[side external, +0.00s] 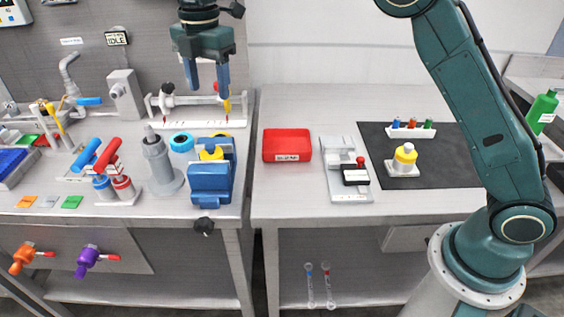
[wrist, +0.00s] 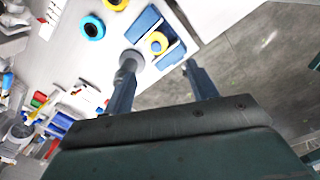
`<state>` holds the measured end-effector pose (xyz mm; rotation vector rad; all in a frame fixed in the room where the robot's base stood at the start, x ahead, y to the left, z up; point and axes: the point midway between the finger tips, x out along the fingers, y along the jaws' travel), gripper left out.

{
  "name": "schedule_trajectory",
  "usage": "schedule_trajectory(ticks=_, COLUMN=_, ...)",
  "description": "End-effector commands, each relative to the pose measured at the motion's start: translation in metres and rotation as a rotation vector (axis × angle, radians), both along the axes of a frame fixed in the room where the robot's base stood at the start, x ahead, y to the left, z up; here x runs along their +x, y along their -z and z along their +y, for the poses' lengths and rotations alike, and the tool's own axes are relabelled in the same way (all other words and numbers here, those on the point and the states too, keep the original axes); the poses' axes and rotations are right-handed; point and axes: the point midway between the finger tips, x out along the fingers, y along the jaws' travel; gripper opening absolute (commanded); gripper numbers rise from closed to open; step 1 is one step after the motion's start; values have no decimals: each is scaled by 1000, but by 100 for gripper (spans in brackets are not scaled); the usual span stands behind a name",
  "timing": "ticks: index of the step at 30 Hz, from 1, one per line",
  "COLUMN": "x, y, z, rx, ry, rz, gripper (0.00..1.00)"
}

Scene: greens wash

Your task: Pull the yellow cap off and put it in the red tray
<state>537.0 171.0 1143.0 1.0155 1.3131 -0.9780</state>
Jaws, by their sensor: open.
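A yellow cap (side external: 211,152) sits in the blue vise-like holder (side external: 208,178) on the left bench. In the wrist view the yellow cap (wrist: 155,42) shows round from above, between the blue parts of the holder (wrist: 143,23). My gripper (side external: 211,92) is open and empty, pointing down above and behind the blue holder. In the wrist view my gripper (wrist: 161,64) has its fingers apart.
A grey bottle (side external: 160,162) and a blue ring (side external: 181,142) stand left of the holder. A gap (side external: 247,200) separates the benches. A grey fixture (side external: 345,170) stands right of the tray.

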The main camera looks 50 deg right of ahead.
Motion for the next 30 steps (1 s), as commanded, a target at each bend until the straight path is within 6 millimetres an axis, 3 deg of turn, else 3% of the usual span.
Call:
schedule_trajectory(ticks=6, x=11, y=17, z=14, rx=-9, ry=-101, rz=23, gripper=58)
schedule_trajectory(ticks=20, x=12, y=26, z=15, rx=-10, ry=-112, rz=27, gripper=58)
schedule_trajectory(ticks=30, x=12, y=61, z=15, rx=-11, ry=-111, rz=29, gripper=58)
